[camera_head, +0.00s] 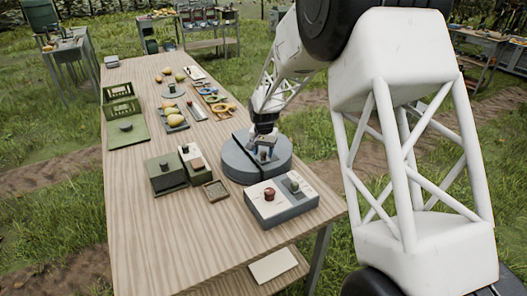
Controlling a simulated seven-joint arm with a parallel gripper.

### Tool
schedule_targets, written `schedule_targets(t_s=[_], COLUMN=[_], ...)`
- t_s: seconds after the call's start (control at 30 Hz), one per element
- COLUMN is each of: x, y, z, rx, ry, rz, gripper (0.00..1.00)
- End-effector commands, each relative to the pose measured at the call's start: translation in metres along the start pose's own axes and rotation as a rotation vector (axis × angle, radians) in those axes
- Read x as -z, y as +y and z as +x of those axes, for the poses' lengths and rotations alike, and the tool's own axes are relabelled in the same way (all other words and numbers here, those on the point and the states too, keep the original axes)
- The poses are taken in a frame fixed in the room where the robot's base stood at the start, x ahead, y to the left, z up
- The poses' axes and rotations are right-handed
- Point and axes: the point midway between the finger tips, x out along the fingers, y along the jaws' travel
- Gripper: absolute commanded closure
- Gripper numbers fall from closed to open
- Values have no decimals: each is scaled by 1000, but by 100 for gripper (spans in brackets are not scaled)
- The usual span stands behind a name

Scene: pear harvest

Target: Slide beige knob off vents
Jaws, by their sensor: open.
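My gripper (264,154) points down over a round grey two-part base (238,166) near the right edge of the table. It is small in this view, and I cannot tell whether it touches the base. I cannot make out a beige knob or vents for certain. A small brownish block (198,163) sits on a white-topped device (188,152) left of the base. A grey box with a pale top (281,212) stands in front of the base, with a red knob (269,193) and a dark panel (294,182) on it.
The wooden table (150,225) has clear space at its front left. A green box (164,182) and a small brown tray (216,191) lie left of the base. Green crates (119,108), several pears and trays stand farther back.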

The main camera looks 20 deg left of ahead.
Motion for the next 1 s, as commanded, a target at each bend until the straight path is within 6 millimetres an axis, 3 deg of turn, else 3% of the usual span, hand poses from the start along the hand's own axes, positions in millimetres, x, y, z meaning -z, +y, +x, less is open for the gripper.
schedule_targets(t_s=[0.13,0.47,0.67,1.0], x=[0,0,2,22], y=[0,0,1,22], z=[0,0,0,0], rx=[0,0,0,0], ry=[0,0,0,1], rz=[0,0,1,1], gripper=[51,100,100,100])
